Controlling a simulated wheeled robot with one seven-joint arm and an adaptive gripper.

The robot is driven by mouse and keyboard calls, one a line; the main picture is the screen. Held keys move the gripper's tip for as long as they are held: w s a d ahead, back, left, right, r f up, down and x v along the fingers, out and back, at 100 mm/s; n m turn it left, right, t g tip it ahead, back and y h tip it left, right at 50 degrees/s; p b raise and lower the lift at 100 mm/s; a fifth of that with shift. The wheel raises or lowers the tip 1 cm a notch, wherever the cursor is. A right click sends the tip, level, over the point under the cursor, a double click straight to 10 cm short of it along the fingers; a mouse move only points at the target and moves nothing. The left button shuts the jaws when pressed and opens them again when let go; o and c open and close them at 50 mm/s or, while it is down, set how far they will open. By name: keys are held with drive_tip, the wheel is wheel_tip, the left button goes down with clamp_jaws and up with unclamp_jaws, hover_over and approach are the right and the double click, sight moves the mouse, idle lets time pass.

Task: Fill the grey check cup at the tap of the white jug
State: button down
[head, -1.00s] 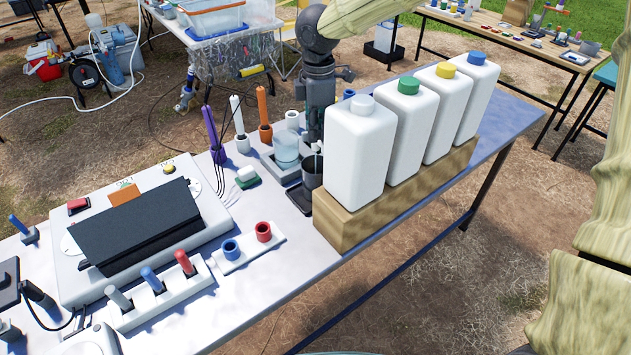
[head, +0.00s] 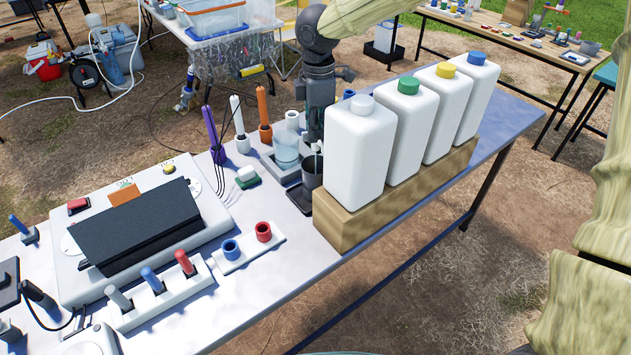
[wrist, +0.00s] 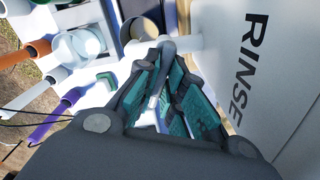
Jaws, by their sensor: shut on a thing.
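The white jug (head: 361,150) with the pale grey cap stands at the near left end of the jug row. In the wrist view its wall (wrist: 245,75) reads RINSE. Its small white tap (head: 318,148) sticks out on the left side. The dark grey check cup (head: 311,174) stands upright below the tap; its contents cannot be made out. My gripper (wrist: 165,65) is at the tap, shut on its grey lever (wrist: 157,88), which shows between the fingers. In the head view the jug partly hides the fingers.
Three more jugs with green, yellow and blue caps (head: 411,115) share the wooden block (head: 345,228). A clear beaker (head: 286,150) stands left of the cup. Purple, white and orange probes (head: 212,135) stand in holders further left. The table's right end (head: 510,115) is clear.

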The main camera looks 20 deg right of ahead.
drive_tip(key=shift+s+r+n+p, duration=0.25)
drive_tip(key=shift+n+p, duration=0.35)
drive_tip(key=shift+p, duration=0.3)
drive_tip(key=shift+n+p, duration=0.5)
drive_tip(key=n+p, duration=0.2)
drive_tip(key=n, duration=0.1)
drive_tip(key=shift+s+f, duration=0.2)
drive_tip(key=shift+f, duration=0.05)
drive_tip(key=c, duration=1.4)
unclamp_jaws()
drive_tip(key=shift+c, duration=0.2)
wheel_tip(320, 180, up, 12)
